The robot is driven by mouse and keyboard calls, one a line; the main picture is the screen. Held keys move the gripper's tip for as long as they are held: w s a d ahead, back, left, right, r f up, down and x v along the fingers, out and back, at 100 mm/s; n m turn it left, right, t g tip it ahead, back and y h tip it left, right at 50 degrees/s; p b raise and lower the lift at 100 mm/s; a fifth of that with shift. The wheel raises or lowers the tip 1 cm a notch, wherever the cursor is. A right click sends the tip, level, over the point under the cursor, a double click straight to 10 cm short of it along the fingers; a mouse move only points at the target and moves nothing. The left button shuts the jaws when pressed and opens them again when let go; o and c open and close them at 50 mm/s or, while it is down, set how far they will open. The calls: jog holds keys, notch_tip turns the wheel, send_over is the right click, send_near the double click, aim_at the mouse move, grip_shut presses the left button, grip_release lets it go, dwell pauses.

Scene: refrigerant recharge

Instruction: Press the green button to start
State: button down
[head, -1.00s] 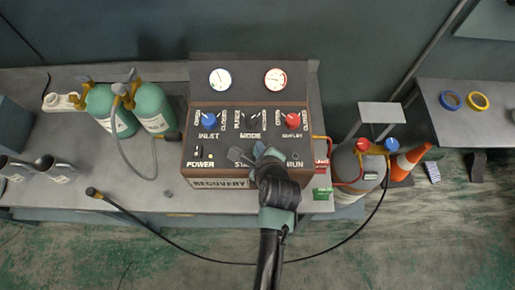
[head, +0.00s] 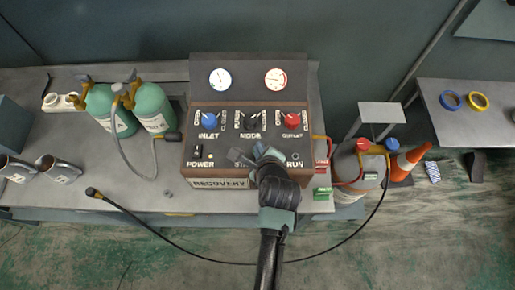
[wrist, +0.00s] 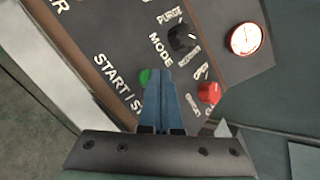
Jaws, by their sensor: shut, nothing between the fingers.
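The recovery machine (head: 218,168) stands on the bench with its dark control panel facing up and toward me. The green button (wrist: 145,76) sits beside the START label in the wrist view. My gripper hides it in the head view. My gripper (head: 262,151) is over the lower middle of the panel. In the wrist view its blue fingers (wrist: 158,74) are together and empty, with the tips just beside the green button. I cannot tell whether they touch the button or the panel.
The panel also holds a blue inlet knob (head: 209,119), a black mode knob (head: 251,120), a red knob (head: 292,119) and a power switch (head: 198,152). Green cylinders (head: 152,105) stand left. A grey tank (head: 350,165) stands right. A black hose (head: 150,233) loops in front.

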jog(key=shift+f, duration=0.5)
dwell(0.3)
jog(key=shift+r+p, duration=0.6)
jog(key=shift+p, duration=0.1)
notch_tip(320, 180, up, 6)
jog(key=p, duration=0.6)
jog(key=shift+p, duration=0.4)
